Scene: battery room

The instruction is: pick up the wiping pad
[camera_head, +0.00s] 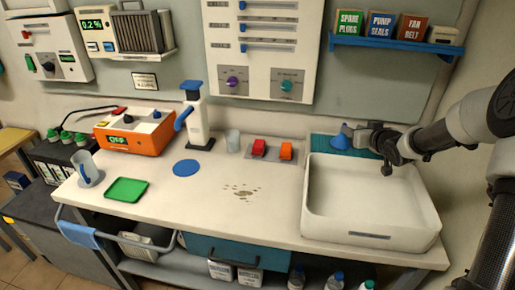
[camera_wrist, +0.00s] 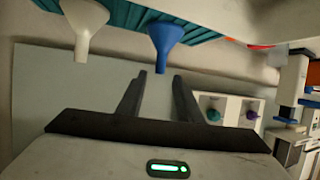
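I cannot tell for sure which thing is the wiping pad. A flat green rectangle with a raised-looking rim (camera_head: 126,189) lies on the bench at the front left. A flat blue disc (camera_head: 186,168) lies on the bench near the middle left. My gripper (camera_head: 356,131) is at the right, above the back of the white basin, far from all three. In the wrist view my gripper (camera_wrist: 160,75) is open, with nothing between its fingers. A blue funnel (camera_wrist: 165,38) shows beyond the fingertips.
The white bench (camera_head: 270,215) has brown spots (camera_head: 243,192) in its clear middle. A white basin (camera_head: 427,215) fills the right end. A teal mat (camera_head: 321,146) with the funnel is behind it.

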